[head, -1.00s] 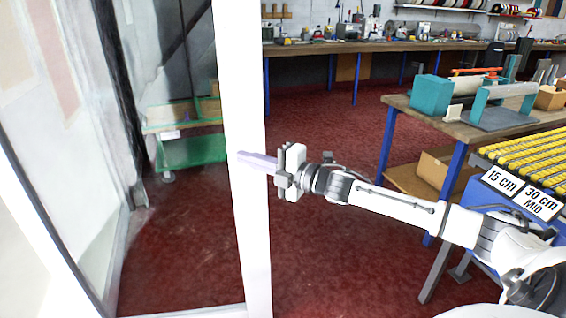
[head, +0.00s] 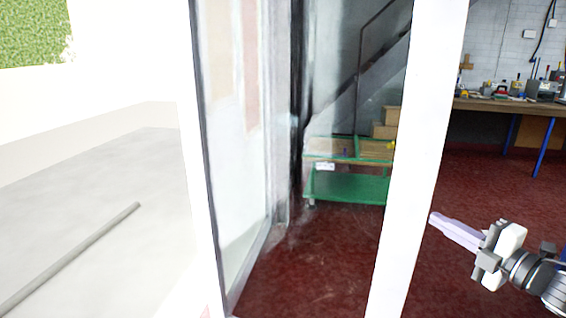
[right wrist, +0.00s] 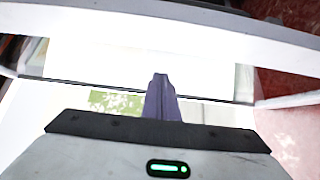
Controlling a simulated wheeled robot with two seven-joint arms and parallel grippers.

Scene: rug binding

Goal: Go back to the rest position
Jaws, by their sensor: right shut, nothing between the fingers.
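My right gripper (head: 436,218) is at the lower right of the head view, its arm coming in from the right edge. Its pale lilac fingers are shut together and hold nothing. They point left, toward the white post (head: 415,150) of a glazed frame; whether they touch it I cannot tell. In the right wrist view the shut fingers (right wrist: 161,80) point up toward a white bar (right wrist: 200,30) that crosses the picture. My left gripper is in neither view.
A glass panel (head: 235,130) in a dark-edged frame stands left of the post. Behind the glass are a green trolley (head: 345,188) and a staircase. A workbench (head: 500,105) with tools stands at the back right. Red floor (head: 480,180) lies open between.

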